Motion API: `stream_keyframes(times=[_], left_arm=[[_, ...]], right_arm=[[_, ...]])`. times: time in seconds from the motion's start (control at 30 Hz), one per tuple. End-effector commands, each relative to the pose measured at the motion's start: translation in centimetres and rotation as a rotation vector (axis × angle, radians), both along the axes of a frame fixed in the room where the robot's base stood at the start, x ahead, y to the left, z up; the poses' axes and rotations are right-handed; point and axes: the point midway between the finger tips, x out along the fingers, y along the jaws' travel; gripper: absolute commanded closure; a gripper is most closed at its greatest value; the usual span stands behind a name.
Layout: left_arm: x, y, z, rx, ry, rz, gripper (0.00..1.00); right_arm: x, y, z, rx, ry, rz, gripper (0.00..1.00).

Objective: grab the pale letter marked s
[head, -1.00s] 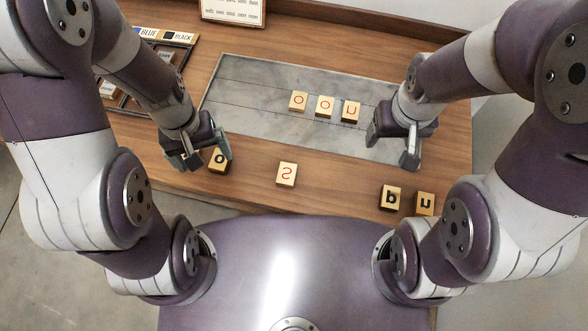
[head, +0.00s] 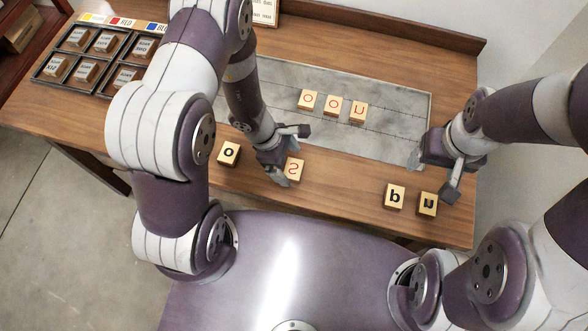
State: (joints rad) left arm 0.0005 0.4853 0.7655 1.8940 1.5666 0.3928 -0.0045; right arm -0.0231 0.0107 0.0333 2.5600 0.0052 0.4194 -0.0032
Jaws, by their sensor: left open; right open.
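The pale block with a red s (head: 295,170) lies on the wooden table in front of the grey slab. The letter appears upside down. My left gripper (head: 290,156) is open right at the block, with its fingers near the block's left and far sides and part of the block hidden. I cannot tell whether the fingers touch it. My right gripper (head: 430,180) is open and empty, near the slab's right front corner, above and beside the blocks at the right.
Three red-letter blocks (head: 333,105) stand in a row on the grey slab (head: 398,110). A black-letter o block (head: 228,153) lies left of my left gripper. Blocks b (head: 395,196) and u (head: 428,204) lie at the front right. A sorting tray (head: 117,68) stands at the left.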

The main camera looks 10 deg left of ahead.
Motion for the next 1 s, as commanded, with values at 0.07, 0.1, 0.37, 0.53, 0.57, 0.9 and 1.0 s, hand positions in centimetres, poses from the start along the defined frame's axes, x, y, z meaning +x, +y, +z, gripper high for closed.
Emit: stream_keyframes(times=[0.07,0.1,0.37,0.53,0.57,0.9,1.0], left_arm=[[-0.1,-0.6,-1.4,0.0,0.001,-0.003,0.06],[0.0,-0.8,-1.8,0.0,0.001,-0.001,0.06],[0.0,-1.0,-2.3,0.001,-0.001,-0.002,0.06],[0.0,-1.0,-2.3,0.0,-0.001,-0.002,0.55],[0.0,-1.0,-2.3,0.0,-0.001,-0.002,0.65],[0.1,-1.0,-2.0,0.0,-0.003,-0.003,0.67],[0.1,-1.0,-1.1,0.0,-0.004,-0.002,0.67]], right_arm=[[0.0,0.0,-0.2,0.0,0.0,0.0,0.28],[0.0,0.0,-0.2,0.0,0.0,0.0,0.28],[0.0,0.0,-0.2,0.0,0.0,0.0,0.28],[0.0,0.0,-0.2,0.0,0.0,0.0,0.28],[0.0,0.0,-0.2,0.0,0.0,0.0,0.28],[0.0,0.0,-0.2,0.0,0.0,0.0,0.28],[0.0,0.0,-0.1,0.0,0.0,0.0,0.28]])
